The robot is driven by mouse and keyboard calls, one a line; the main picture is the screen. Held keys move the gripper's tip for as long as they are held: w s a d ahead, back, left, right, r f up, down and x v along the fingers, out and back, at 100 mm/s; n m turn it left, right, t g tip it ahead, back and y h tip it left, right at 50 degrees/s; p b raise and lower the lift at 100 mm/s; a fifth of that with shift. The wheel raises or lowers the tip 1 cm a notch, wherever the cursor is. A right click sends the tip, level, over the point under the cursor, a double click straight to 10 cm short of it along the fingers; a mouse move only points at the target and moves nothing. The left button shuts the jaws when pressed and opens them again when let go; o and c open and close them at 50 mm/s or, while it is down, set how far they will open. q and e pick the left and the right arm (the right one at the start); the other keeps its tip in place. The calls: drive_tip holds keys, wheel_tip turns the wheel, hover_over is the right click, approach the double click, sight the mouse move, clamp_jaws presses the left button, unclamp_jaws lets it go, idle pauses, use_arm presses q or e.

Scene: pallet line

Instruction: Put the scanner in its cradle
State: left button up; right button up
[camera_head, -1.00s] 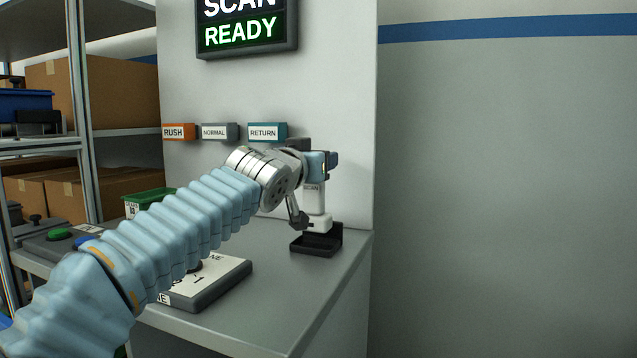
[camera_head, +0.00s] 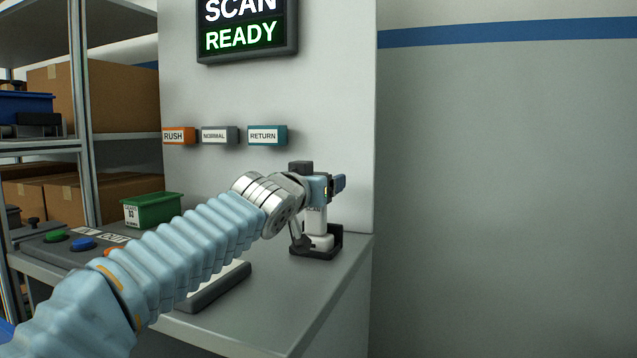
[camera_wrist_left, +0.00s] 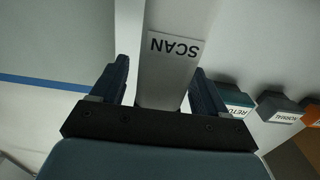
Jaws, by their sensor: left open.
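The scanner (camera_head: 316,222) is white, with a SCAN label on its handle, and stands roughly upright at the right end of the counter. Its foot sits inside the black cradle (camera_head: 330,252), behind the cradle's low front wall. My left gripper (camera_head: 326,187) is open around the scanner's upper handle. In the left wrist view the scanner (camera_wrist_left: 168,75) stands between the two fingers of the left gripper (camera_wrist_left: 160,85), with a gap on the left and little or none visible on the right. My wrist hides part of the scanner. My right gripper is not in view.
A panel behind the counter (camera_head: 300,310) carries a SCAN READY screen (camera_head: 247,25) and RUSH, NORMAL and RETURN tags (camera_head: 267,135). A green bin (camera_head: 153,210) and coloured buttons (camera_head: 83,243) are at left. Right of the counter is open space before a wall.

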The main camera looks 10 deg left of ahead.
use_arm(q)
drive_tip(key=shift+s, duration=0.1)
drive_tip(key=s+a+b, duration=0.2)
drive_tip(key=s+b, duration=0.4)
drive_tip(key=s, duration=0.5)
drive_tip(key=shift+s+a+b, duration=0.15)
drive_tip(key=shift+s+b, duration=0.15)
drive_tip(key=shift+b, duration=0.05)
